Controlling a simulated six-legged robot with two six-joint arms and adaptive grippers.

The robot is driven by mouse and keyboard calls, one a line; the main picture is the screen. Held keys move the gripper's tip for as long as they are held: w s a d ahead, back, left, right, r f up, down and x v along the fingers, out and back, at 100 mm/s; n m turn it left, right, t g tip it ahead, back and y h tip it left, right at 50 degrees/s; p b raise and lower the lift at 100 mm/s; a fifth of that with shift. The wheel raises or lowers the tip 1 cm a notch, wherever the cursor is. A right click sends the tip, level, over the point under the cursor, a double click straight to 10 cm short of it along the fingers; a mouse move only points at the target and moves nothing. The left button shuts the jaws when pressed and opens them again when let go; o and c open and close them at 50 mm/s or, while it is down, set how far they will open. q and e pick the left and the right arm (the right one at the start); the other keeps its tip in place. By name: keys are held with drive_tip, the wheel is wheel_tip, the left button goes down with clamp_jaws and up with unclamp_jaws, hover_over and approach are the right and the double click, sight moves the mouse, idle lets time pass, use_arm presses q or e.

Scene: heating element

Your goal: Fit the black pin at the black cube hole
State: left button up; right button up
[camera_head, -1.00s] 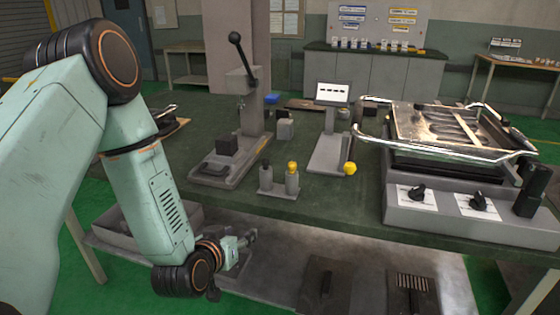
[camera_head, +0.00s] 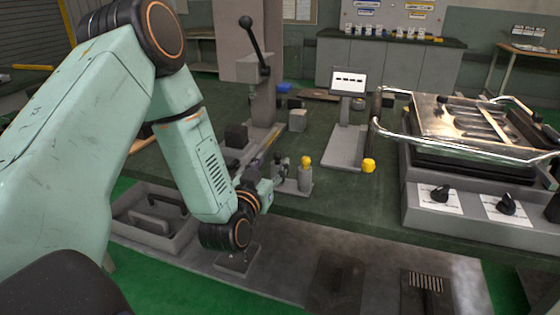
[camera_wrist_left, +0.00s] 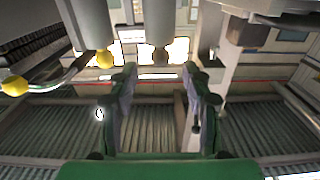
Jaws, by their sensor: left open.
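The black cube (camera_head: 236,135) sits on the grey press base left of the press column; its hole cannot be made out. The pin with the black tip (camera_wrist_left: 160,55) shows in the wrist view, which looks upside down, on a grey cylinder beside the yellow-tipped one (camera_wrist_left: 104,58). My left gripper (camera_head: 281,168) is at the small grey stand, left of the yellow-tipped cylinder (camera_head: 305,175), and largely hides the black pin in the head view. In the wrist view the left gripper's (camera_wrist_left: 158,74) fingers are apart, with the black tip between and beyond them. My right gripper is not in view.
The lever press (camera_head: 262,100) stands behind my left gripper. A grey stand with a white panel (camera_head: 348,82) is to the right. The metal appliance with rails (camera_head: 470,130) fills the table's right side. A grey tray (camera_head: 150,222) lies below the table's front edge.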

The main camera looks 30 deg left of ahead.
sight(275, 159)
use_arm(q)
drive_tip(key=x, duration=0.2)
drive_tip(key=b+x, duration=0.1)
drive_tip(key=x, duration=0.1)
drive_tip(key=shift+s+a+f, duration=0.1)
drive_tip(key=shift+a+f, duration=0.05)
drive_tip(key=shift+f, duration=0.2)
drive_tip(key=shift+w+r, duration=0.15)
drive_tip(key=shift+w, duration=0.45)
drive_tip(key=shift+c, duration=0.2)
drive_tip(key=shift+c, duration=0.9)
drive_tip(key=c, duration=0.3)
clamp_jaws()
